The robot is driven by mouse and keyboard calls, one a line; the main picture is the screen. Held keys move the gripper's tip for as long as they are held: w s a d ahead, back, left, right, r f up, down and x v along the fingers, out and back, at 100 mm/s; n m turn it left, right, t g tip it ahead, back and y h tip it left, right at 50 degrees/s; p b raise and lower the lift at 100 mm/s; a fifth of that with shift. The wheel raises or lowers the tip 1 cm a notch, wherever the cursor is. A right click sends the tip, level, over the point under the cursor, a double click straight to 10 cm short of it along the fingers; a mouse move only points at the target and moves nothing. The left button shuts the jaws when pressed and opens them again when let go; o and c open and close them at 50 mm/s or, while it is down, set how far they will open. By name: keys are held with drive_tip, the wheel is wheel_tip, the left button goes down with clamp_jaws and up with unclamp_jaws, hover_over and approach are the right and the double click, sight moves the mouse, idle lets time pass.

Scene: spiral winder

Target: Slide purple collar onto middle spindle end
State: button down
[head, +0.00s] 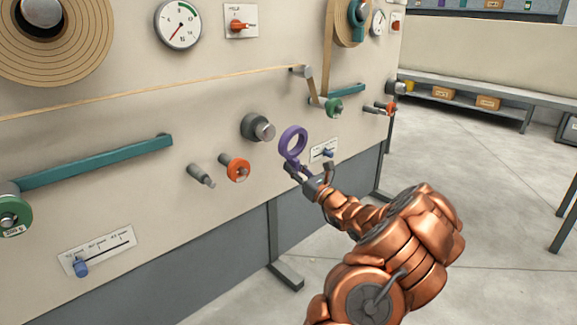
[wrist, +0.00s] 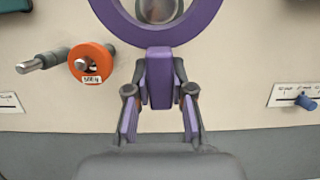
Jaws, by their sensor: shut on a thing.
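The purple collar (head: 293,139) is a ring with a short tab below it. My gripper (head: 304,172) is shut on that tab and holds the ring upright in front of the panel. In the wrist view the tab (wrist: 159,80) sits between the fingers, and the ring's lower arc (wrist: 158,36) crosses the top. A thick dark grey spindle with a silver end (head: 265,129), near the panel's middle, stands bare. In the head view the ring is right of it and apart. In the wrist view the silver end (wrist: 160,9) shows through the ring's opening; the ring's top is out of frame.
An orange collar (head: 235,168) on a stub and a thin grey peg (head: 201,175) stick out left of and below the spindle. A slider plate (head: 323,150) lies behind my gripper. Teal arms (head: 95,163) and a tan web (head: 170,91) cross the panel.

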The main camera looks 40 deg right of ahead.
drive_tip(key=shift+s+r+p, duration=0.15)
drive_tip(key=shift+s+p, duration=0.15)
drive_tip(key=shift+s, duration=0.75)
drive_tip(key=shift+s+r+p, duration=0.15)
drive_tip(key=shift+s+p, duration=0.1)
drive_tip(key=shift+s, duration=0.75)
drive_tip(key=shift+a+r, duration=0.1)
